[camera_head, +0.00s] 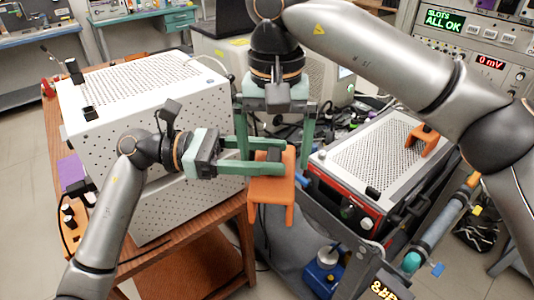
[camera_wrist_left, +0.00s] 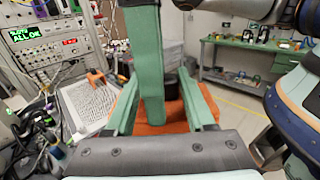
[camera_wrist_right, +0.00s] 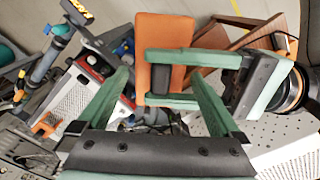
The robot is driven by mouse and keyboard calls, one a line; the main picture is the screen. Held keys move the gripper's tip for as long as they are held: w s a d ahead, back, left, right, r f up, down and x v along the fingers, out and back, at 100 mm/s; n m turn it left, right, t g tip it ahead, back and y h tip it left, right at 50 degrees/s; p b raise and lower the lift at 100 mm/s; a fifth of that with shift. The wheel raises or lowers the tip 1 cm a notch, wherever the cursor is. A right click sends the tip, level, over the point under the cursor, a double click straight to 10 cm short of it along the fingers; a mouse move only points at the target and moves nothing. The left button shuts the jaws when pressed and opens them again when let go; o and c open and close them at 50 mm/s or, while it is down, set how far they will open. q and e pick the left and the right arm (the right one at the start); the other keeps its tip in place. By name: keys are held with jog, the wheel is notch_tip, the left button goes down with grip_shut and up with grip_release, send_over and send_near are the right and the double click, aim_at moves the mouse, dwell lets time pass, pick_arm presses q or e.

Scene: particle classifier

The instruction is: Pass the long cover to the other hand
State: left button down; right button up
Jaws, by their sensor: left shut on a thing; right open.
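The long orange cover (camera_head: 270,192) hangs in the air in front of the gap between the bench and the right-hand machine. My left gripper (camera_head: 280,158) comes in from the left and is shut on its black handle; the handle shows between the fingers in the right wrist view (camera_wrist_right: 162,78). My right gripper (camera_head: 273,140) points down from above, open, its two fingers on either side of the handle area. In the left wrist view one green finger of it crosses in front of the cover (camera_wrist_left: 165,127). I cannot tell whether the right fingers touch the cover.
A large white perforated box (camera_head: 150,90) stands on the wooden bench at the left. A red-edged machine with a perforated top (camera_head: 375,150) carries a smaller orange piece (camera_head: 423,138) at the right. A blue container (camera_head: 325,270) is below. Cables clutter the area behind.

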notch_tip(320, 180, up, 8)
jog(key=shift+f, duration=0.2)
jog(key=shift+r, duration=0.2)
jog(key=shift+a, duration=0.25)
jog(key=w+a+f+m+y, duration=0.4)
jog(key=w+a+m+y, duration=0.4)
jog(key=w+a+y, duration=0.35)
jog(key=w+f+m+t+y, duration=0.2)
jog(key=w+f+m+t, duration=0.4)
jog(key=f, duration=0.5)
notch_tip(320, 180, down, 12)
jog(key=m+t, duration=0.2)
jog(key=m, duration=0.8)
jog(key=s+d+f+n+h, duration=0.5)
jog(key=s+d+f+n, duration=0.7)
jog(key=s, duration=0.4)
jog(key=s+d+f+n+t+h, duration=0.1)
jog(key=s+d+f+n+h, duration=0.5)
jog(key=s+d+f+n, duration=0.7)
jog(key=s+d+n, duration=0.1)
jog(key=s+d, duration=0.2)
jog(key=d, duration=0.1)
jog(key=shift+s+f+n, duration=0.25)
jog(key=shift+n, duration=0.15)
